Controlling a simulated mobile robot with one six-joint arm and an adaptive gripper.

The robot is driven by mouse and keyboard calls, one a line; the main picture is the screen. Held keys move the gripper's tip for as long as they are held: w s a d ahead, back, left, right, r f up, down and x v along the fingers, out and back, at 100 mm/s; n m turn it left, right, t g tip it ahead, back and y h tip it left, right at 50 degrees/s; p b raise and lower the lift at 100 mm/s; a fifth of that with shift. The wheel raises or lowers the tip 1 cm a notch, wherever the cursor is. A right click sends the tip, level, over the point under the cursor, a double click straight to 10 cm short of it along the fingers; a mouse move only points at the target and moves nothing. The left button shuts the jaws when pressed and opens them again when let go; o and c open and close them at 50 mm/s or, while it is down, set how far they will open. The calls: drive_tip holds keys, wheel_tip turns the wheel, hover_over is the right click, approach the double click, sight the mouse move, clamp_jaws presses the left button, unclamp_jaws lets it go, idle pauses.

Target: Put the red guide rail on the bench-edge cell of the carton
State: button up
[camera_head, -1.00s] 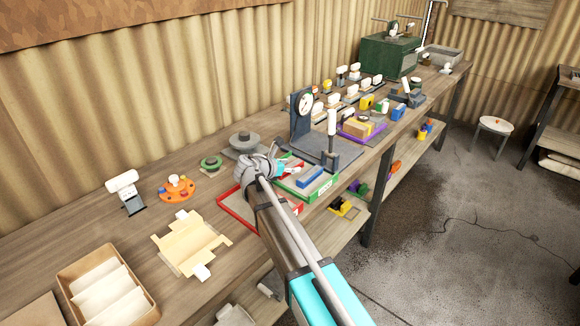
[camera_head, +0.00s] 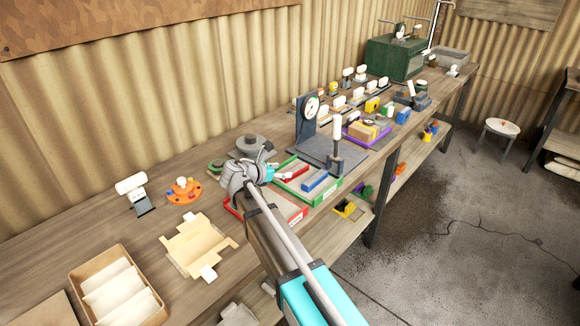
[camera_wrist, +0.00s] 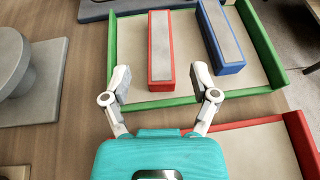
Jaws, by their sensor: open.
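The red guide rail (camera_head: 292,172), a red bar with a grey top, lies in the green-rimmed tray (camera_head: 323,198) beside a blue bar (camera_head: 315,180). The wrist view shows the rail (camera_wrist: 160,45) too, pointing away from me. My gripper (camera_head: 279,176) is open and empty at the tray's near side. In the wrist view my gripper's fingers (camera_wrist: 160,78) are spread to either side of the rail's near end; I cannot tell the height gap. The carton (camera_head: 97,264), a brown box with pale dividers, stands at the bench's lower left, its cells appearing empty.
A red-rimmed tray (camera_head: 297,218) sits just nearer than the green one. A dial gauge stand (camera_head: 307,125) is behind the green tray, and a grey round piece (camera_head: 252,146) is at its left. A flattened tan box (camera_head: 198,245) and orange fixture (camera_head: 183,190) lie towards the carton.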

drive_tip(key=p+v, duration=0.2)
drive_tip(key=v, duration=0.5)
drive_tip(key=shift+s, duration=0.1)
idle(0.5)
